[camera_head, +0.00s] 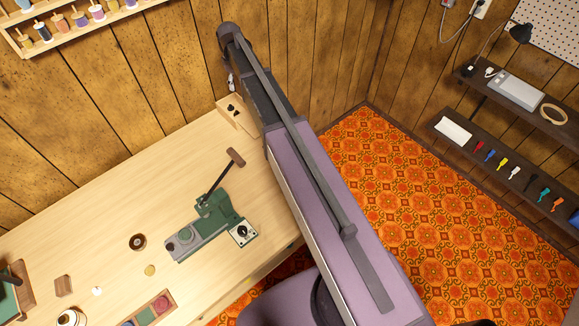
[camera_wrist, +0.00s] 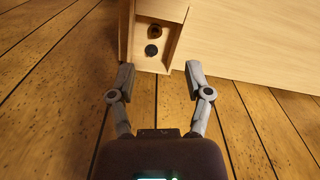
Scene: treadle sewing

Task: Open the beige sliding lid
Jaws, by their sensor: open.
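A pale beige box (camera_wrist: 172,48) is between and just beyond my fingertips in the wrist view. It has an open recess that holds two small dark round items (camera_wrist: 152,50). A smooth beige panel, which looks like the sliding lid (camera_wrist: 165,9), covers the part of the box at the top edge of that view. My gripper (camera_wrist: 159,78) is open and empty, its fingers apart on either side of the box's near end, with no clear contact. In the head view the box (camera_head: 228,119) stands at the table's far right corner, partly hidden by my arm.
The light wooden table (camera_head: 110,205) carries a green clamp-like device (camera_head: 205,232) with a long handle, and a small round dark cup (camera_head: 138,242). Wood-panelled wall (camera_head: 150,75) rises close behind the box. Dark shelves (camera_head: 510,165) hang at the right above orange patterned carpet.

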